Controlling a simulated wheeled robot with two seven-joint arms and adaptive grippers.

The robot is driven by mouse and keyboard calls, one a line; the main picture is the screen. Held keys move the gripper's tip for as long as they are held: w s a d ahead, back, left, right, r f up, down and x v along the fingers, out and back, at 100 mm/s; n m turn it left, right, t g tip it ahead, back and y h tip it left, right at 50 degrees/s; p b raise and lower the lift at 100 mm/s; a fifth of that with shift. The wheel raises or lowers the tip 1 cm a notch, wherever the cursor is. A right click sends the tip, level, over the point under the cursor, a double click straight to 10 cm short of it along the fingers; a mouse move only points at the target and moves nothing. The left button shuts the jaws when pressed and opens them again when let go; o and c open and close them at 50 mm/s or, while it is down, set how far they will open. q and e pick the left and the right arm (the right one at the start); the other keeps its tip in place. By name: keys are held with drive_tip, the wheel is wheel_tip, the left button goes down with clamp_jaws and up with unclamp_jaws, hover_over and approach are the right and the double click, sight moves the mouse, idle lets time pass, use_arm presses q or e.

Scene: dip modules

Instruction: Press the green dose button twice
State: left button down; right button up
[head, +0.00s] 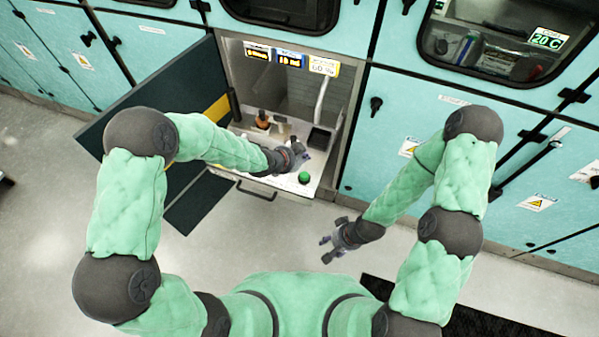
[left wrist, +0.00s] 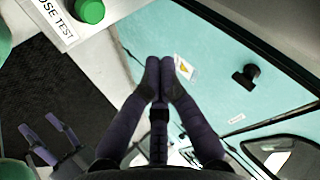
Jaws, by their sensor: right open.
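The green dose button (head: 304,177) stands on the white floor of the open cabinet bay, near its front edge. It also shows at the top left of the left wrist view (left wrist: 90,10), beside a label (left wrist: 52,18) whose visible letters read "OSE TEST". My left gripper (head: 302,153) is inside the bay, just behind the button in the head view and apart from it. Its fingertips (left wrist: 160,62) are together with nothing between them. My right gripper (head: 327,249) is open and empty in front of the cabinets, over the floor.
An orange-brown bottle (head: 262,120) and a black tray (head: 319,138) are farther back in the bay, with a pale tube (head: 321,100). Small displays (head: 291,59) hang at the top. The dark open door (head: 150,100) stands at the left. Teal cabinets (head: 400,130) are at the right.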

use_arm(q)
drive_tip(key=shift+f, duration=0.2)
drive_tip(key=b, duration=0.5)
hover_over(307, 173)
drive_tip(key=s+a, duration=0.1)
wheel_tip(307, 173, down, 7)
drive_tip(key=shift+s+a+f, duration=0.1)
drive_tip(key=shift+s+a, duration=0.05)
drive_tip(key=shift+f+b, duration=0.6)
drive_tip(key=shift+f, duration=0.05)
idle(0.6)
drive_tip(key=shift+f+b, duration=0.35)
drive_tip(key=shift+b, duration=0.15)
drive_tip(key=shift+f+b, duration=0.6)
drive_tip(key=shift+f, duration=0.05)
idle(0.8)
drive_tip(key=shift+r, duration=0.1)
drive_tip(key=shift+r+p, duration=0.6)
drive_tip(key=shift+r, duration=0.35)
drive_tip(key=shift+r, duration=0.1)
